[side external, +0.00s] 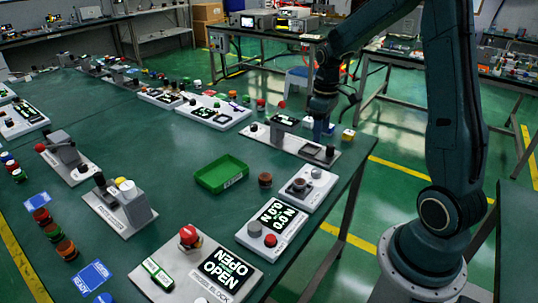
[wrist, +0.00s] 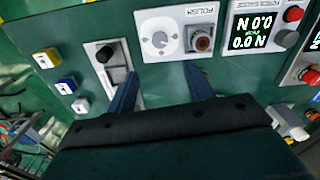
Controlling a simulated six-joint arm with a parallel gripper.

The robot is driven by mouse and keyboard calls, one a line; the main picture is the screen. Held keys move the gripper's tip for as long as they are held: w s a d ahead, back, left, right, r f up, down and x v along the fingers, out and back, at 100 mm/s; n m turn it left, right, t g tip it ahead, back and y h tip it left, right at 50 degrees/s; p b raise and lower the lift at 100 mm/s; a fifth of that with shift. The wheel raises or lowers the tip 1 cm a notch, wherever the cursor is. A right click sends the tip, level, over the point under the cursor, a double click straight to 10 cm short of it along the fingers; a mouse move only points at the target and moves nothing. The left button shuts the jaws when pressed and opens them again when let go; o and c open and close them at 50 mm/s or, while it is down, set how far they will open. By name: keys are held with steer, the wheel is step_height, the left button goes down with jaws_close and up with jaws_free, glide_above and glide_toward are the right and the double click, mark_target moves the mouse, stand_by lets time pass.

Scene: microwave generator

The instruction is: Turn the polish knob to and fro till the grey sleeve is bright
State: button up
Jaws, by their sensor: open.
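The polish unit (wrist: 180,14) lies ahead of my fingers in the wrist view. It carries a pale round knob (wrist: 160,36) on its left and a brownish, dull sleeve (wrist: 203,38) in a dark seat on its right. In the side view the unit's grey knob (side external: 317,172) and brown sleeve (side external: 299,184) show near the table's right edge. My gripper (wrist: 160,88) is open and empty, its two blue fingers apart and short of the unit. In the side view my gripper (side external: 322,128) hangs over the neighbouring long panel (side external: 290,143), apart from the knob.
A force display panel (wrist: 255,25) with red and grey buttons adjoins the polish unit. A black-knobbed panel (wrist: 105,62) lies left of it. A green tray (side external: 208,182) and a loose brown piece (side external: 265,180) are nearby. The red-topped press block (side external: 188,236) stands further forward.

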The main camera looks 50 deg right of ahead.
mark_target(316, 170)
stand_by(0.3)
step_height(316, 170, down, 14)
steer(key=shift+r, duration=0.1)
stand_by(0.7)
steer(key=c, duration=1)
